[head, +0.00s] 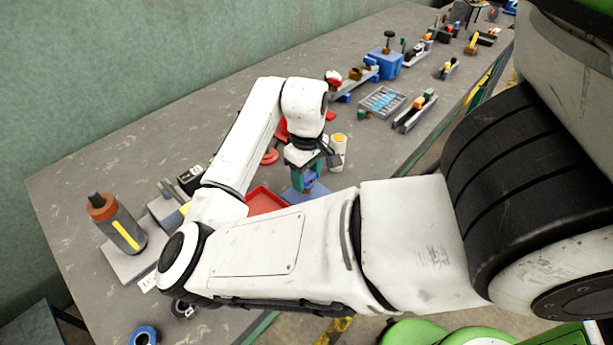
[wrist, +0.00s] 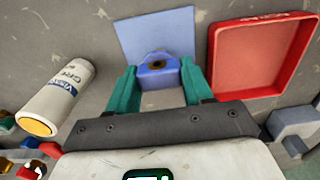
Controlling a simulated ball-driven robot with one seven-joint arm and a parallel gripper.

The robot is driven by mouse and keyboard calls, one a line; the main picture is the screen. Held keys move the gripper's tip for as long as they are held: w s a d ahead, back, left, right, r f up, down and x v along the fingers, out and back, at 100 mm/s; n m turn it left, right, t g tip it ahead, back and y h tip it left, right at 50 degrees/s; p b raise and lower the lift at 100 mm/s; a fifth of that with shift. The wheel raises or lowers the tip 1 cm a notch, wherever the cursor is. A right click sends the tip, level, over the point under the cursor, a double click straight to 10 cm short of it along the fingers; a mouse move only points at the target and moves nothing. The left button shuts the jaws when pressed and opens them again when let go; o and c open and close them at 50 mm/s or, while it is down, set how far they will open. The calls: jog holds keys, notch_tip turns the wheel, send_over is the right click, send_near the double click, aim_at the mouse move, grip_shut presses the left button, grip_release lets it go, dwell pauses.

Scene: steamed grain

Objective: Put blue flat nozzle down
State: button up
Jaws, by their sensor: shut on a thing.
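The blue flat nozzle (wrist: 157,78) is between the two teal fingers of my gripper (wrist: 159,68) in the wrist view, with a dark round opening facing the camera. My gripper is shut on it. In the head view, my gripper (head: 304,178) points down over the table, and only a bit of blue shows at its fingers. A flat light-blue square mat (wrist: 138,35) lies behind and beneath the nozzle in the wrist view. The nozzle overlaps the mat's near part in the picture. I cannot tell whether it touches the mat.
A red tray (wrist: 218,88) lies just right of the mat in the wrist view. A white labelled canister (wrist: 62,92) with a yellow-orange end is on the left. In the head view, an orange-topped bottle (head: 121,226) stands front left, and several tools line the far table.

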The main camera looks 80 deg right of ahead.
aim_at(307, 175)
jog(key=shift+f, duration=0.5)
jog(key=o, duration=1)
jog(key=shift+f, duration=0.1)
jog(key=shift+o, duration=0.2)
notch_tip(307, 175, up, 12)
jog(key=shift+p, duration=0.3)
